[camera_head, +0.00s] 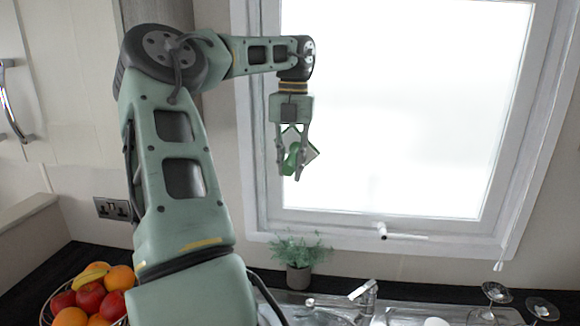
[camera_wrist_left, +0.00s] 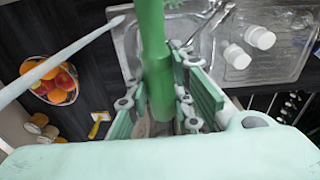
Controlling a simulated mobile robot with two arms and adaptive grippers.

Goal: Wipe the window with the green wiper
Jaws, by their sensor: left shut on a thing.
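My left gripper (camera_head: 292,165) is shut on the green wiper (camera_head: 292,158) and holds it up in front of the lower left part of the window (camera_head: 400,110). The wiper's pale head shows beside the fingers; I cannot tell whether it touches the glass. In the left wrist view the wiper's green handle (camera_wrist_left: 157,60) stands between the fingers of the left gripper (camera_wrist_left: 165,95). My right gripper is not in view.
Below the window are a potted plant (camera_head: 298,262), a tap (camera_head: 364,294), a metal sink (camera_wrist_left: 200,30) and upturned glasses (camera_head: 495,293). A fruit bowl (camera_head: 50,305) stands at lower left. White cups (camera_wrist_left: 250,45) and a yellow-handled brush (camera_wrist_left: 98,122) show in the wrist view.

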